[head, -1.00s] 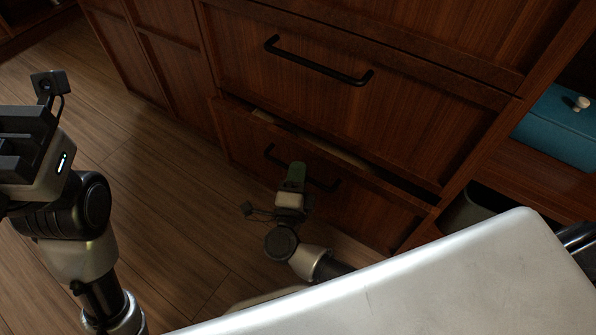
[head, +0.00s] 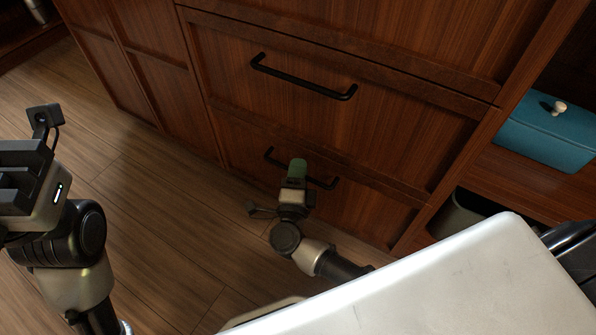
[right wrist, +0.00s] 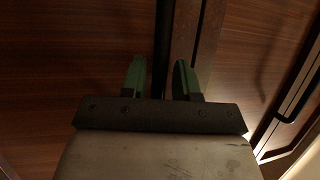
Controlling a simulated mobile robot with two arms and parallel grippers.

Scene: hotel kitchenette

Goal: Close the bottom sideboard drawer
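The bottom sideboard drawer (head: 350,210) is a wooden front with a black bar handle (head: 322,183). Its front now looks flush with the cabinet, with no gap along its top edge. My right gripper (head: 298,168), with green fingers, is at the middle of this handle and hides part of it. In the right wrist view, the right gripper's fingers (right wrist: 160,78) stand apart on either side of the dark handle bar (right wrist: 163,45), with small gaps. My left gripper (head: 25,180) is at the left edge, away from the drawer; its fingertips do not show clearly.
The drawer above (head: 330,110) is shut and has its own black handle (head: 300,85). A teal box (head: 545,135) sits on an open shelf at the right, above a dark bin (head: 460,215). Wooden floor (head: 150,220) is clear at the left.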

